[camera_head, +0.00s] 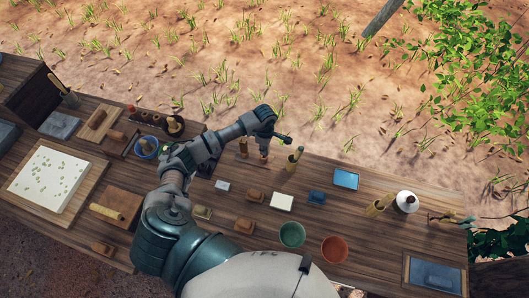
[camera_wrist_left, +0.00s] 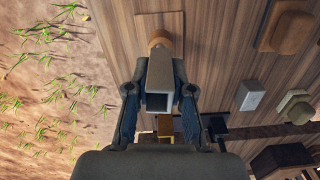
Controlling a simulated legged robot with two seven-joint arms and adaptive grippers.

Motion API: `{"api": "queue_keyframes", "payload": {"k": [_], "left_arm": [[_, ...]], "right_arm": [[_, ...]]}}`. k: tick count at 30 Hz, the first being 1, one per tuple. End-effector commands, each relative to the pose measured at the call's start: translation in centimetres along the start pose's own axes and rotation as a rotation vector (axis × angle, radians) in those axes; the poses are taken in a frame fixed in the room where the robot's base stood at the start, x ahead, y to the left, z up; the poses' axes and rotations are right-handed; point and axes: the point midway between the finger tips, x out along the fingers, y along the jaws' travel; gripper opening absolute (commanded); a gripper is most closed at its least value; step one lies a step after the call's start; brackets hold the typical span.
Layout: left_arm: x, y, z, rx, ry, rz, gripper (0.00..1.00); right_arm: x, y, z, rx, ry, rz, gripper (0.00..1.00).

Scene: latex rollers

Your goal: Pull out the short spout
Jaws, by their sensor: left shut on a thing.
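My left gripper (camera_head: 268,141) is over the back edge of the wooden table, right of the middle arm links. In the left wrist view the left gripper (camera_wrist_left: 160,88) has its two fingers closed on the sides of a grey, square-mouthed hollow piece (camera_wrist_left: 160,68), seemingly the short spout. Its open end faces the camera. A rounded orange-brown end (camera_wrist_left: 160,39) shows just beyond it, and I cannot tell whether the two are joined. In the head view a small brown upright piece (camera_head: 264,155) shows just below the gripper. My right gripper is not in view.
Near the gripper stand a brown cylinder (camera_head: 243,147) and a wooden holder with a tool (camera_head: 294,161).

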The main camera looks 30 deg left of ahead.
Motion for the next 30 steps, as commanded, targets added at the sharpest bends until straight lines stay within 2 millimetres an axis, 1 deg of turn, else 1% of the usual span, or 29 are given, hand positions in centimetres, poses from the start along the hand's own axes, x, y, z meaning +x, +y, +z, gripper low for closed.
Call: {"api": "queue_keyframes", "payload": {"k": [1, 19, 30], "left_arm": [[-0.5, 0.1, -0.1, -0.001, 0.001, 0.001, 0.00], [-3.5, 0.0, -0.5, -0.002, 0.004, -0.002, 0.00], [-3.8, 0.1, -0.3, 0.008, 0.003, -0.001, 0.00]], "right_arm": [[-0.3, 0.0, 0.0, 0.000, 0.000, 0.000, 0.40], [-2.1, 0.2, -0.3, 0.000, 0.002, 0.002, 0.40], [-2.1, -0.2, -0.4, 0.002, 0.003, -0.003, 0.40]]}}
